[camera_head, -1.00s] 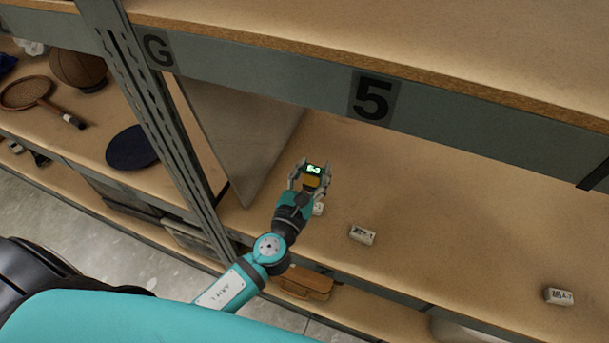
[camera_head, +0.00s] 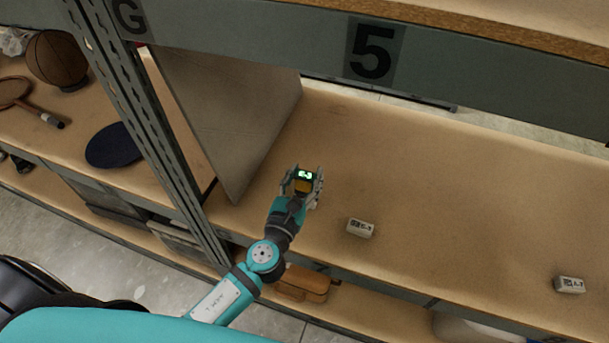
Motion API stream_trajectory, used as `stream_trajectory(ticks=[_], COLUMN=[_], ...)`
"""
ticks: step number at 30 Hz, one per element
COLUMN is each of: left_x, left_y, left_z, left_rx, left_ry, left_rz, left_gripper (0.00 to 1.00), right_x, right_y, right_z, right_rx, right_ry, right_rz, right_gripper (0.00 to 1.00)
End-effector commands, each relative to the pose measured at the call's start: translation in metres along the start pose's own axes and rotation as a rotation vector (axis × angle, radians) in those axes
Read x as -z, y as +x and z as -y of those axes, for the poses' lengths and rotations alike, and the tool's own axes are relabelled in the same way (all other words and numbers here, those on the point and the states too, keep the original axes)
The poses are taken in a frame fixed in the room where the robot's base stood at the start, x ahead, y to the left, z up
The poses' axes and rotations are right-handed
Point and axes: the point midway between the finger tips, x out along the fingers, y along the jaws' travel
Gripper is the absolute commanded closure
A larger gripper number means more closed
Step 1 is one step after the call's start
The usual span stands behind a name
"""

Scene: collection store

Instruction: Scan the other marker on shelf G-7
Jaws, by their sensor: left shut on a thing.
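My left gripper (camera_head: 303,186) is shut on a small dark and yellow scanner (camera_head: 304,184) with a lit green display. It holds the scanner above the shelf board (camera_head: 450,190). One white block-shaped marker (camera_head: 361,228) with dark print lies on the board, right of and nearer than the gripper. A second white marker (camera_head: 570,285) lies farther right, near the board's front edge. The print on both is too small to read surely. The beam above carries a large 5 (camera_head: 371,48) and, at the left, a G (camera_head: 130,16). My right gripper is out of view.
A grey upright post (camera_head: 150,130) and a leaning panel (camera_head: 225,110) stand left of the gripper. A basketball (camera_head: 56,60), a racket (camera_head: 15,92) and a dark blue disc (camera_head: 115,146) lie in the left bay. A brown case (camera_head: 303,283) sits below. The board's middle is clear.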

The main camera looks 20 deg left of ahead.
Motion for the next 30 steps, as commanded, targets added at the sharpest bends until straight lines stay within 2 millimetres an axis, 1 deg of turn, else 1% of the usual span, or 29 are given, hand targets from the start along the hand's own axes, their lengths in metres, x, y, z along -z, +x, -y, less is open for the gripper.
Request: stream_trajectory(ticks=[14, 30], left_x=[-0.0007, 0.0055], left_y=[0.0001, 0.0002], left_z=[0.0001, 0.0002], left_rx=[0.0, 0.0], left_ry=[0.0, 0.0], left_rz=[0.001, 0.001], left_gripper=[0.76, 0.76], right_x=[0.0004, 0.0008], right_y=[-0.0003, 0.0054], right_z=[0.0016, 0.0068], right_rx=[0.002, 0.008], right_ry=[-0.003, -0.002], right_rz=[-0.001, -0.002], right_gripper=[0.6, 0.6])
